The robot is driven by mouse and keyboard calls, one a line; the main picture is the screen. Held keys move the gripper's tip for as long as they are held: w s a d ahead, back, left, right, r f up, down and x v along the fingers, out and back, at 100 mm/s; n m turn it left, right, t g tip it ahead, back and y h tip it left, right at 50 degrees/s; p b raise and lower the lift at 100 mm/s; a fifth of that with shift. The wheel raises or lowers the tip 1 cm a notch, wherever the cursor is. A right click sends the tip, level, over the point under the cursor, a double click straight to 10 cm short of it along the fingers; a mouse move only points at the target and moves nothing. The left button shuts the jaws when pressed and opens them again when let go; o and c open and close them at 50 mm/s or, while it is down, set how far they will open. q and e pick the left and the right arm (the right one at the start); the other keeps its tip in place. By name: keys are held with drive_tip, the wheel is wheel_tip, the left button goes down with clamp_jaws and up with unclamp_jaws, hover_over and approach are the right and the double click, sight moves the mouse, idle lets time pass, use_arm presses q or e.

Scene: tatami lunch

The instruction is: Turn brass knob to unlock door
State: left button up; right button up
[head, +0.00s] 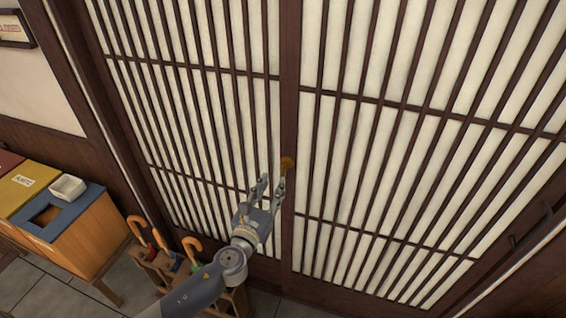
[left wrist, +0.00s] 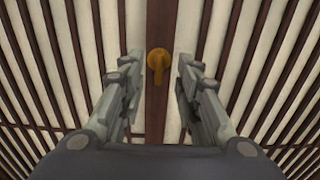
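The brass knob (head: 287,163) sits on the dark middle stile of the slatted sliding door (head: 289,100). In the left wrist view the knob (left wrist: 158,60) is a round brass plate with a short grip pointing down. My left gripper (head: 271,182) is open, just below and to the left of the knob in the head view. In the left wrist view its two fingers (left wrist: 157,72) stand on either side of the knob, with visible space on both sides and no contact seen. My right gripper is not in view.
An umbrella stand (head: 165,268) with several curved handles is below, beside my left arm. A door handle (head: 530,226) is at the right.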

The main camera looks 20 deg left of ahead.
sight(282, 167)
use_arm(q)
drive_tip(key=w, duration=1)
drive_tip(key=shift+d, duration=0.15)
clamp_jaws()
